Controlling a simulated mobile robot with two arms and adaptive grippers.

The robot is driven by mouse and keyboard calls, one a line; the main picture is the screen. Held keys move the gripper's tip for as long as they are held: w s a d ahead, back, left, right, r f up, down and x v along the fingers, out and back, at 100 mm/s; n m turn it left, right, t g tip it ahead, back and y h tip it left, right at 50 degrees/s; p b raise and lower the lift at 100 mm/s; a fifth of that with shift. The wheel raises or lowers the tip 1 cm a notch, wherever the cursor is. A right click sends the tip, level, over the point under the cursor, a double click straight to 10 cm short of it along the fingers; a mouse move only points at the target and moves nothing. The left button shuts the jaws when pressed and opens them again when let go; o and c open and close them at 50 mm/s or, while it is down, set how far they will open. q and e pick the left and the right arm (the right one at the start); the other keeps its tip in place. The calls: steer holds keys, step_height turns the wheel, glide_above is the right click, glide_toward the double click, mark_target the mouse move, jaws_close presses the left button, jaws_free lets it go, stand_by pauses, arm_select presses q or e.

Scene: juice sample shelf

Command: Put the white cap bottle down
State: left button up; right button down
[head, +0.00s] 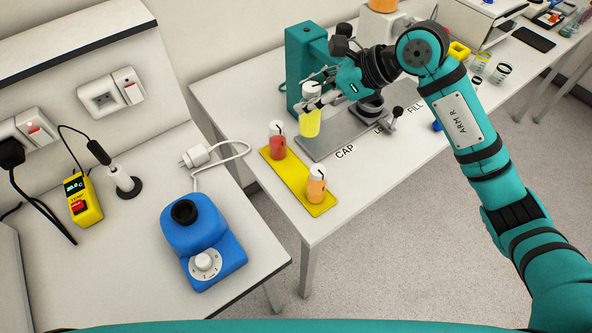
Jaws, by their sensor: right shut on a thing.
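My right gripper (314,103) is shut on a bottle with yellow juice and a white cap (310,123). A red juice bottle (278,147) stands on the mat's left part. An orange juice bottle (316,190) with a pale cap stands near the mat's front right end. My left gripper is not in view.
A teal press stand (303,65) rises behind the held bottle, on a grey plate (322,145) beside the word CAP. A blue device (203,235) stands on the left table with a white plug and cable behind it. Bare white table lies right of the mat.

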mark_target(304, 88)
steer(key=a+n, duration=0.1)
steer(key=a+n+g, duration=0.1)
steer(key=a, duration=0.1)
steer(key=shift+r+g, duration=0.3)
steer(key=shift+r, duration=0.1)
step_height(304, 88, down, 17)
steer(key=p, duration=0.3)
steer(key=shift+f, duration=0.15)
steer(key=shift+d, duration=0.1)
steer(key=c, duration=1.2)
jaws_free()
steer(key=shift+f, duration=0.15)
steer(key=o, duration=0.5)
steer(key=shift+c, duration=0.2)
